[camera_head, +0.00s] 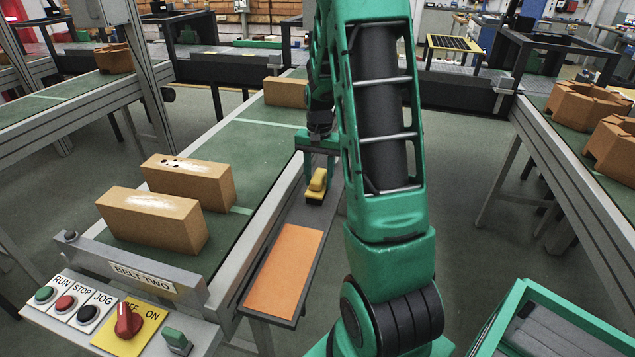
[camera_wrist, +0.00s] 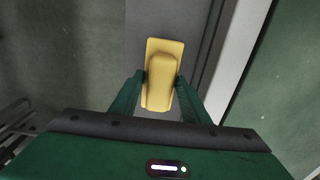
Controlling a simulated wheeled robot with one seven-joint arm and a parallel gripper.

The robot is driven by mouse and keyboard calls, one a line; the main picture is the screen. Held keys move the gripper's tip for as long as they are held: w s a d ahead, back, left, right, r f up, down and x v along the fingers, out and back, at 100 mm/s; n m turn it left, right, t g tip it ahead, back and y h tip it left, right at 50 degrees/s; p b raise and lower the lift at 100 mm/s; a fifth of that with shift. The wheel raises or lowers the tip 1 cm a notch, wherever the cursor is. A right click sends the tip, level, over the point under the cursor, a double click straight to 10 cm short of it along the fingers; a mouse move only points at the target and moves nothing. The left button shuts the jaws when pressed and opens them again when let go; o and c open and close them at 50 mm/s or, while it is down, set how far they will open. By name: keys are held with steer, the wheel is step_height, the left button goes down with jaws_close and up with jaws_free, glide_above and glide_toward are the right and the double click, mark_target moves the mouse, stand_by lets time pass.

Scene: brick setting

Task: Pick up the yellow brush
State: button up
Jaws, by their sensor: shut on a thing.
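The yellow brush (camera_head: 317,184) is at the far end of the narrow grey side shelf along the conveyor. In the wrist view the brush (camera_wrist: 161,72) lies between the two green fingers, with its far end sticking out past the tips. My gripper (camera_head: 318,180) reaches down from above and is shut on the brush; in the wrist view the fingertips (camera_wrist: 160,84) touch both its sides. Whether the brush still touches the shelf I cannot tell. The underside of the brush is hidden.
An orange board (camera_head: 285,272) lies on the near part of the shelf (camera_head: 308,215). The conveyor (camera_head: 237,150) to the left carries several tan bricks (camera_head: 152,218). A control panel (camera_head: 110,312) stands at the near left. A green-framed crate (camera_head: 560,318) is at the lower right.

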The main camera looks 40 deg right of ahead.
mark_target(316, 176)
steer(key=shift+r, duration=0.5)
steer(key=r, duration=0.2)
steer(key=a+r, duration=0.1)
steer(key=shift+r, duration=0.4)
steer(key=a+r, duration=0.6)
steer(key=a, duration=0.4)
steer(key=shift+a, duration=0.3)
steer(key=shift+r, duration=0.1)
steer(key=shift+o, duration=1.1)
steer(key=shift+w, duration=0.1)
